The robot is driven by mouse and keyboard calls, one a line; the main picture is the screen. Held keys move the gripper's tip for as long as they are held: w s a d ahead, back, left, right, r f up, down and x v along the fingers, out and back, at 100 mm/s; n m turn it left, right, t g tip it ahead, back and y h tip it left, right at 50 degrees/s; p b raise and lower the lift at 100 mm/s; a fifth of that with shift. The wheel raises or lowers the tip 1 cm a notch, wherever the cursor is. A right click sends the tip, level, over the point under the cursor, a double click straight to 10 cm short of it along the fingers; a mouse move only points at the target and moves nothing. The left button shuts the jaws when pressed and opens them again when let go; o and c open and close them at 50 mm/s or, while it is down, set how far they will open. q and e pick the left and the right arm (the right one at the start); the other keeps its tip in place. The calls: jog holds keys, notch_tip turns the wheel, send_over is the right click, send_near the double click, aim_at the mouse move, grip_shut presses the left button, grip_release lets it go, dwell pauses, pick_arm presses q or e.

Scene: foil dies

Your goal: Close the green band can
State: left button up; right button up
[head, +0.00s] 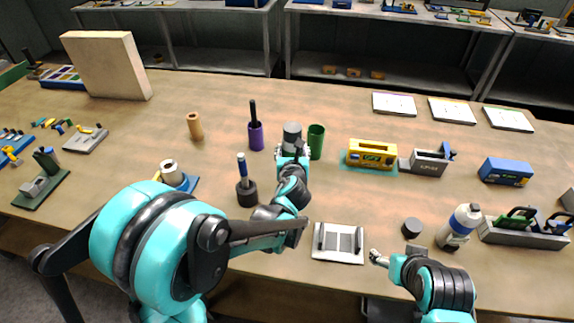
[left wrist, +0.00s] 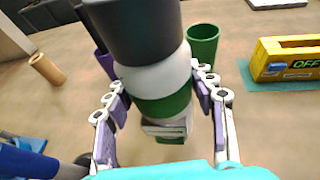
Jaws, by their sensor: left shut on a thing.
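The green band can (left wrist: 163,105) is upright between the fingers of my left gripper (left wrist: 160,98) in the left wrist view. It has a wide dark upper part, a white body and a green band. Its dark top (head: 292,129) shows in the head view; my left gripper (head: 292,152) is shut on the can and hides its lower part. I cannot tell whether the can touches the table. A dark round disc (head: 412,227), like a lid, lies on the table at the right. My right gripper (head: 376,257) is left of the disc and apart from it; its finger opening is unclear.
A green cup (head: 316,141) and purple cup (head: 255,135) stand close to the held can. A yellow box (head: 371,153) is to the right. A white bottle with a blue band (head: 459,226) stands right of the disc. A grey plate (head: 338,243) lies near the front edge.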

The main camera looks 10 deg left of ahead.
pick_arm(q)
jog(key=shift+w+a+f, duration=0.2)
jog(key=shift+a+f, duration=0.1)
jog(key=shift+a, duration=0.15)
jog(key=shift+w+a+f, duration=0.15)
jog(key=shift+a+f, duration=0.1)
jog(key=shift+a, duration=0.2)
notch_tip(320, 180, down, 4)
jog(key=shift+f+b, duration=0.1)
jog(key=shift+b, duration=1.15)
